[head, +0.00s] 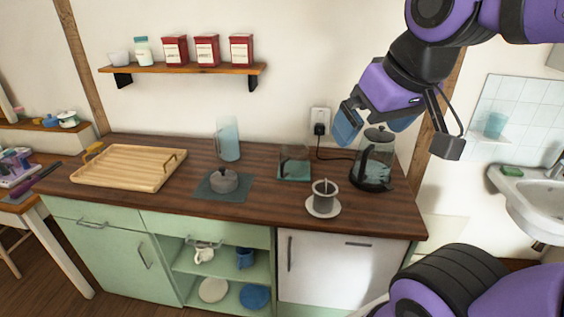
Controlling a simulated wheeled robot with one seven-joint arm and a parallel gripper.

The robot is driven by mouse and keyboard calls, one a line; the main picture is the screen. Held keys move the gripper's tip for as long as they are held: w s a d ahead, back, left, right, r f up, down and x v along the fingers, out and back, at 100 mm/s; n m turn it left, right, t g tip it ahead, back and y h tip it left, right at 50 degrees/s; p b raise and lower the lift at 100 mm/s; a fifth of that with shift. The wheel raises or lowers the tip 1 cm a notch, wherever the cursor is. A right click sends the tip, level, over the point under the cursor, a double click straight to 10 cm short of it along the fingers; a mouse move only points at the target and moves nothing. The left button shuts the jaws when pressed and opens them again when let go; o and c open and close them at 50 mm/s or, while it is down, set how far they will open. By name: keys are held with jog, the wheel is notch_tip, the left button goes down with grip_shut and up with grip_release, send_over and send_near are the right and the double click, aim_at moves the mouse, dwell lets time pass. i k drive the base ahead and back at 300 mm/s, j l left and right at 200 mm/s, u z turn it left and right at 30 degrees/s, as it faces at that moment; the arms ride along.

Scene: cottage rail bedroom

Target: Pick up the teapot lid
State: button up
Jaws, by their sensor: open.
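A low grey round piece with a knob on top (223,180), which looks like the teapot lid, rests on a dark square mat (240,190) on the wooden counter, left of centre. Whether a pot body is under it is too small to tell. My gripper (375,126) is open, with blue finger pads, high above the right end of the counter. It is well to the right of the grey piece and apart from it. The fingers appear in front of the wall by the glass kettle (373,168). I see nothing between the fingers.
A cup on a saucer (323,210), a glass vessel (294,165) on a mat and a clear pitcher (228,139) stand on the counter. A wooden tray (125,168) is at left. A shelf (180,69) with red tins hangs above. The counter front is mostly clear.

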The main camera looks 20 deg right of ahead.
aim_at(223, 181)
jog(key=i+j, duration=0.3)
jog(key=j, duration=0.15)
jog(key=i+j, duration=0.6)
jog(key=j, duration=0.25)
